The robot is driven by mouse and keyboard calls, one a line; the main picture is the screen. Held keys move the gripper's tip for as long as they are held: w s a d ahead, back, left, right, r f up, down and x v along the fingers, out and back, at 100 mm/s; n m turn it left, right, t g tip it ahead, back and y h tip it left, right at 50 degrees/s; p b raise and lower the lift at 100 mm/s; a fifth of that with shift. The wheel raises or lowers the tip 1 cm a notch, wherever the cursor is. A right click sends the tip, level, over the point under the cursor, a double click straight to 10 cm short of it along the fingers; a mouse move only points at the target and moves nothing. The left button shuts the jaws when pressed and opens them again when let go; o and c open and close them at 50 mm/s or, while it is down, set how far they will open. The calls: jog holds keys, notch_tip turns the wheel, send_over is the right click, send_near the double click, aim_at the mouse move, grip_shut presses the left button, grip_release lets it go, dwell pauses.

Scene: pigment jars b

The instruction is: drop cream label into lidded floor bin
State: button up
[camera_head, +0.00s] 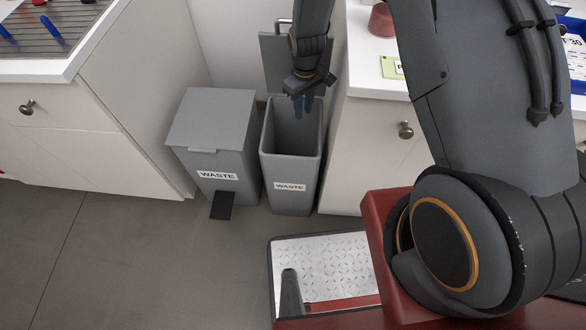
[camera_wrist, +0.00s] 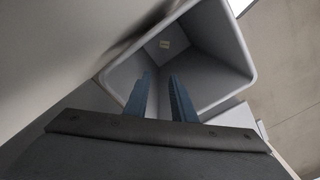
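The open grey bin (camera_head: 290,170), marked WASTE, stands on the floor between the cabinets; a grey panel (camera_head: 284,62), apparently its raised lid, stands upright behind it. My gripper (camera_head: 303,108) points down at the bin mouth. In the wrist view its two blue fingers (camera_wrist: 160,78) are apart with nothing between them. A small pale cream piece (camera_wrist: 165,43), likely the cream label, lies deep inside the bin (camera_wrist: 215,65), beyond the fingertips. The bin's inside bottom is hidden in the head view.
A second grey WASTE bin (camera_head: 212,135) with a closed lid and black pedal (camera_head: 222,206) stands just left. Cabinets flank both bins. A yellow-green card (camera_head: 393,67) and a reddish jar (camera_head: 381,20) are on the right counter. Floor at front left is clear.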

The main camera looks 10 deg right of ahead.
notch_tip(320, 180, up, 6)
jog(key=shift+r+b, duration=0.25)
jog(key=shift+b, duration=0.1)
dwell(0.4)
